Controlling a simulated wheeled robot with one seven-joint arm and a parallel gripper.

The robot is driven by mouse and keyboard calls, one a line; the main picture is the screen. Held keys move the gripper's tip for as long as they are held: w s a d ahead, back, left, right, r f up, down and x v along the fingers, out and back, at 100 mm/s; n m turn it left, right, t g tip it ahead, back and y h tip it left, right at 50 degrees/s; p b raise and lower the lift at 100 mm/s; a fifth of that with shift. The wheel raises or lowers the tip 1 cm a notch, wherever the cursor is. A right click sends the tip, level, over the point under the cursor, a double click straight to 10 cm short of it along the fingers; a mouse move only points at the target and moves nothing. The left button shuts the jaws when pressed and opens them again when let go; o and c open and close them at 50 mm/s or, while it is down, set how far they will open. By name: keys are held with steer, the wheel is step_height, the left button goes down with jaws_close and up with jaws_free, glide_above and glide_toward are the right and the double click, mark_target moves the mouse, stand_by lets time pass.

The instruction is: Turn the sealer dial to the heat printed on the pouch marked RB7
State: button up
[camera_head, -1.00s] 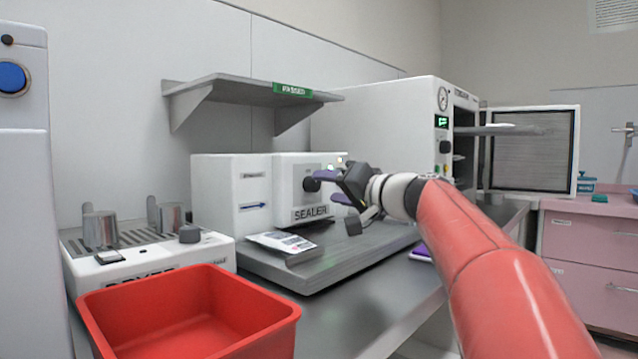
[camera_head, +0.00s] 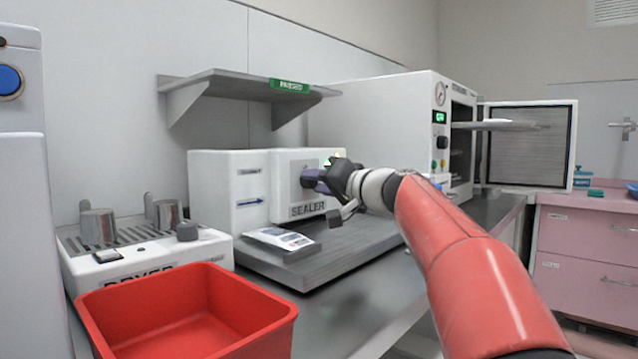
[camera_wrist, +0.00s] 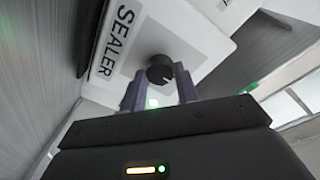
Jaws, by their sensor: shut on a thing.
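The white sealer (camera_head: 230,190) stands on the counter, its SEALER label also readable in the wrist view (camera_wrist: 117,40). My gripper (camera_head: 318,180) is at its front face. In the wrist view the two purple fingers of my gripper (camera_wrist: 158,88) are shut on the black dial (camera_wrist: 160,70), one finger on each side. A light pointer line shows on the dial, but its scale cannot be read. A white printed pouch (camera_head: 280,238) lies on the sealer's front ledge; its print is too small to read. In the head view my gripper hides the dial.
A red bin (camera_head: 190,318) stands at the front, beside a white dryer (camera_head: 150,262) with metal cups. A shelf with a green label (camera_head: 290,86) hangs above the sealer. A white machine with an open door (camera_head: 528,145) is behind my arm.

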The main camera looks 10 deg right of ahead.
steer(key=shift+m, duration=0.3)
steer(key=m+g+p, duration=0.1)
steer(key=m+p, duration=0.2)
steer(key=m, duration=0.4)
steer(key=shift+r+m+p, duration=0.1)
steer(key=shift+m+p, duration=0.2)
steer(key=shift+p, duration=0.1)
stand_by(0.4)
steer(key=o, duration=1)
